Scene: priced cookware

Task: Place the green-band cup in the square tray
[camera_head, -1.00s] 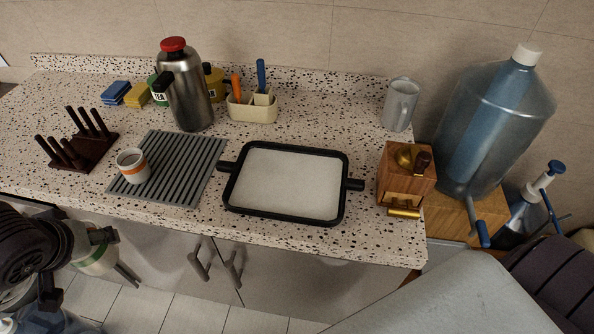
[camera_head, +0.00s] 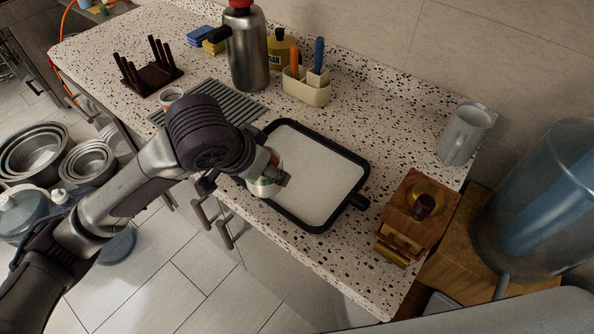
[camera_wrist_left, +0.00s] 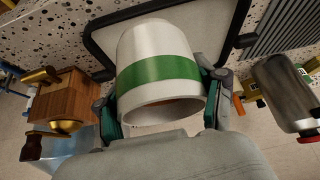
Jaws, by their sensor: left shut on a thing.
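My left gripper (camera_head: 275,176) is shut on the green-band cup (camera_head: 262,186), a white cup with a green stripe. In the left wrist view the cup (camera_wrist_left: 160,68) sits between the two fingers (camera_wrist_left: 160,100), its open rim towards the camera. In the head view the gripper and arm hide much of the cup. The square tray (camera_head: 330,142) has a black rim and a pale, empty floor. The cup overlaps the tray's left front edge in the head view; its height above the rim is unclear. The tray (camera_wrist_left: 205,25) also shows behind the cup. My right gripper is out of view.
A white cup with an orange band (camera_head: 172,95) is on the grey ribbed mat (camera_head: 240,101), partly behind my arm. A wooden grinder (camera_head: 418,212) stands right of the tray. A steel flask (camera_head: 248,55), caddy (camera_head: 306,88) and grey mug (camera_head: 464,135) stand farther back.

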